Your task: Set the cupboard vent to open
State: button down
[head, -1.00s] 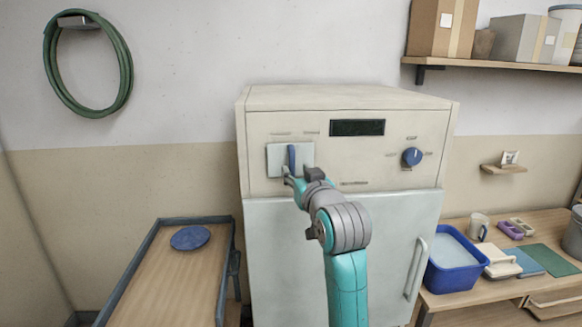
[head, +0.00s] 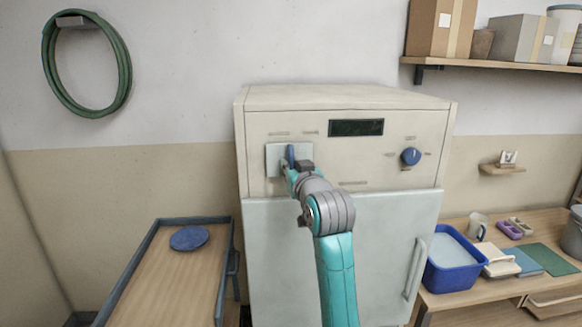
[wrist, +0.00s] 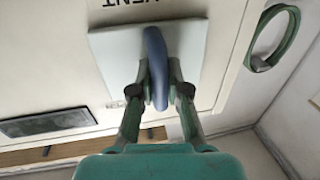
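The cupboard vent control is a blue lever (head: 290,154) on a pale square plate (head: 274,160), on the upper left of the cream cupboard front (head: 350,160). The lever stands nearly upright. In the wrist view, which is upside down, the lever (wrist: 157,60) runs between my fingers, and the word VENT shows at the plate's edge. My gripper (wrist: 159,75) has one finger on each side of the lever, close against it. In the head view my gripper (head: 291,172) covers the lever's lower part. Small labels beside the plate are too small to read.
A blue knob (head: 411,156) and dark display (head: 356,127) share the panel. Below is the pale door (head: 380,240) with a handle. A cart (head: 165,270) with a blue disc stands left. A bench with a blue tub (head: 453,280) stands right.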

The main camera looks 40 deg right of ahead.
jog(key=shift+d, duration=0.1)
jog(key=s+d, duration=0.1)
jog(key=d, duration=0.1)
jog(key=s+d, duration=0.3)
jog(key=d, duration=0.1)
jog(key=shift+s+d, duration=0.3)
jog(key=shift+d, duration=0.05)
jog(key=c, duration=1.1)
grip_release()
jog(key=shift+s+d, duration=0.1)
jog(key=shift+d, duration=0.05)
jog(key=shift+c, duration=0.2)
jog(key=v, duration=1.2)
